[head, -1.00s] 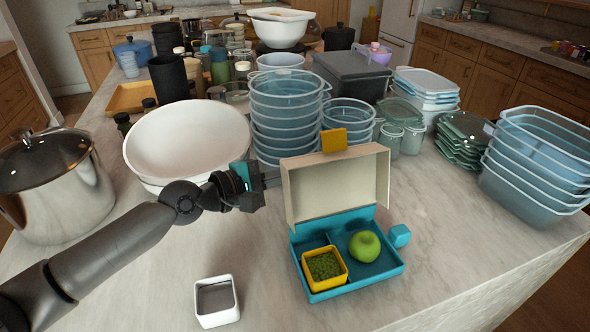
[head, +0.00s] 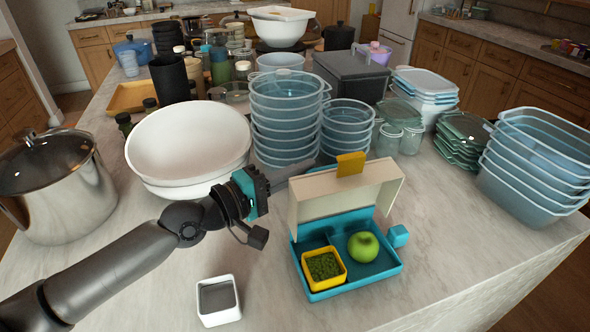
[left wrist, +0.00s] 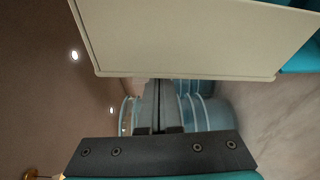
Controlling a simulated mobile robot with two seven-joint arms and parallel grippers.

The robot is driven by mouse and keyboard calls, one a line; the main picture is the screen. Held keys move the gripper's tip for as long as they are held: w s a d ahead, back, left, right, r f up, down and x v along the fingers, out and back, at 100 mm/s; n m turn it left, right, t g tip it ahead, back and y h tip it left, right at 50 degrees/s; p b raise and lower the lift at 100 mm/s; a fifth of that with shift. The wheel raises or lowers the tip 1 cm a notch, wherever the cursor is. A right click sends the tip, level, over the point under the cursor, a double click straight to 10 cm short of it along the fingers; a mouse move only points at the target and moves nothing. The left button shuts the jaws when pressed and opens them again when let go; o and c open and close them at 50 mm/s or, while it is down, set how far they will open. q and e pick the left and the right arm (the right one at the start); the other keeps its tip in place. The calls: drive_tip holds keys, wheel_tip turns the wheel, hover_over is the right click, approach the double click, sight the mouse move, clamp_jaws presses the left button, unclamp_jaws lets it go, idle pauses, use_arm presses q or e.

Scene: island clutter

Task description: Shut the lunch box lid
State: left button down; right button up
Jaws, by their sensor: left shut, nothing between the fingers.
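The teal lunch box (head: 352,284) sits open on the counter. Its cream lid (head: 345,192) is raised and leans forward over the box; a yellow tab (head: 350,164) stands on its edge. A yellow cup of green bits (head: 324,268) and a green apple (head: 363,247) are inside. My left gripper (head: 305,167) is shut and empty, its fingertips at the back of the lid's upper left edge; I cannot tell whether they touch. In the left wrist view the lid (left wrist: 190,35) fills the top, beside the shut fingers (left wrist: 158,88). My right gripper is not in view.
A small white square cup (head: 218,301) stands at the front. A white bowl (head: 188,145) and stacked blue tubs (head: 284,115) stand behind my left arm. A steel pot (head: 55,185) is at left.

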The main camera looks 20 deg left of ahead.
sight(315, 193)
use_arm(q)
drive_tip(key=s+d+m, duration=0.1)
drive_tip(key=m, duration=0.1)
drive_tip(key=s+r+m+h, duration=0.1)
drive_tip(key=shift+s+d+m+t, duration=0.25)
drive_tip(key=shift+d+m+t, duration=0.1)
drive_tip(key=shift+m+t, duration=0.05)
drive_tip(key=s+m, duration=0.1)
drive_tip(key=s+d+m+b, duration=0.1)
drive_tip(key=shift+d+m+h, duration=0.1)
drive_tip(key=shift+m+h, duration=0.3)
drive_tip(key=shift+s+d+f+m+h, duration=0.15)
drive_tip(key=shift+s+d+m+h, duration=0.35)
drive_tip(key=shift+m, duration=0.6)
drive_tip(key=shift+s+d+f+m+h, duration=0.15)
drive_tip(key=shift+s+d+m, duration=0.1)
drive_tip(key=shift+s+m, duration=0.25)
drive_tip(key=shift+s+d+f+m+h, duration=0.1)
drive_tip(key=shift+s+d+m+h, duration=0.15)
drive_tip(key=shift+m, duration=0.45)
drive_tip(key=shift+s+d+f, duration=0.4)
drive_tip(key=shift+s+f, duration=0.1)
drive_tip(key=shift+s, duration=0.25)
drive_tip(key=shift+p, duration=0.3)
